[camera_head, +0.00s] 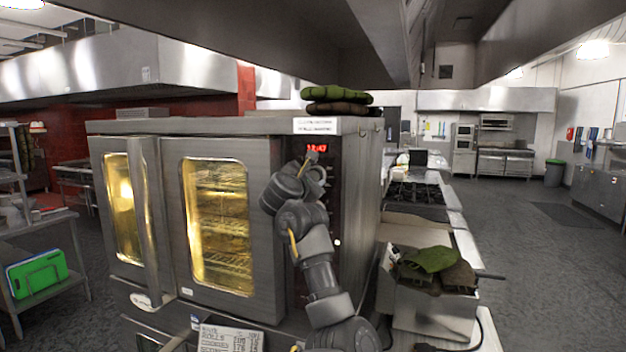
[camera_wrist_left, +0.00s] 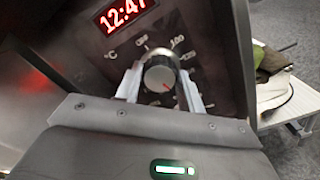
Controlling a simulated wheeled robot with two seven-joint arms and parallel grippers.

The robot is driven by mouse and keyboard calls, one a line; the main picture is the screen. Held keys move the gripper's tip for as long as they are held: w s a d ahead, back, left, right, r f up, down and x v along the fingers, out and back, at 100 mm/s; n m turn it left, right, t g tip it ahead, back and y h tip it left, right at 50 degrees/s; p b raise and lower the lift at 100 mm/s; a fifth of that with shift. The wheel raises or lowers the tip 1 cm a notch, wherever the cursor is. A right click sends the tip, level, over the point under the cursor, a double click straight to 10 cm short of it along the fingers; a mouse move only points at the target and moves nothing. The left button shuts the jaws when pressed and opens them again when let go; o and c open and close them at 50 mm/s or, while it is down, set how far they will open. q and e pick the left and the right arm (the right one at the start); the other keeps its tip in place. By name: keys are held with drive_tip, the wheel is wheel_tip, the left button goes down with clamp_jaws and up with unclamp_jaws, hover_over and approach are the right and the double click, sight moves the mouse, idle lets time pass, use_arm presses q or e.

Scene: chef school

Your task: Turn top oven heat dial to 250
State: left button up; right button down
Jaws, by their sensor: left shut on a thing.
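The top oven (camera_head: 218,215) stands in the head view with lit, closed glass doors and a red clock display (camera_head: 317,148) on its control panel. In the left wrist view, the round silver heat dial (camera_wrist_left: 160,73) sits below the red display (camera_wrist_left: 124,12), on a dark panel with OFF, 100 and °C marks. My left gripper (camera_wrist_left: 160,88) is shut on the dial, one finger on each side. In the head view my left gripper (camera_head: 313,158) is at the panel and covers the dial.
Folded green and brown cloths (camera_head: 337,100) lie on top of the oven. A metal container (camera_head: 432,312) with cloths stands on the counter right of the oven. A stove (camera_head: 413,193) is behind it. Open floor lies to the right.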

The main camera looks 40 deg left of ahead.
use_arm(q)
drive_tip(key=m+b, duration=0.3)
drive_tip(key=m, duration=0.3)
drive_tip(key=m+b, duration=0.4)
drive_tip(key=m, duration=0.3)
drive_tip(key=m+b, duration=0.3)
drive_tip(key=m, duration=0.4)
drive_tip(key=shift+f, duration=0.25)
drive_tip(key=shift+m+b, duration=0.3)
drive_tip(key=shift+m, duration=0.1)
drive_tip(key=o, duration=1)
drive_tip(key=shift+r, duration=0.1)
drive_tip(key=shift+c, duration=0.2)
drive_tip(key=b+v, duration=0.5)
drive_tip(key=v, duration=0.5)
drive_tip(key=shift+s, duration=0.35)
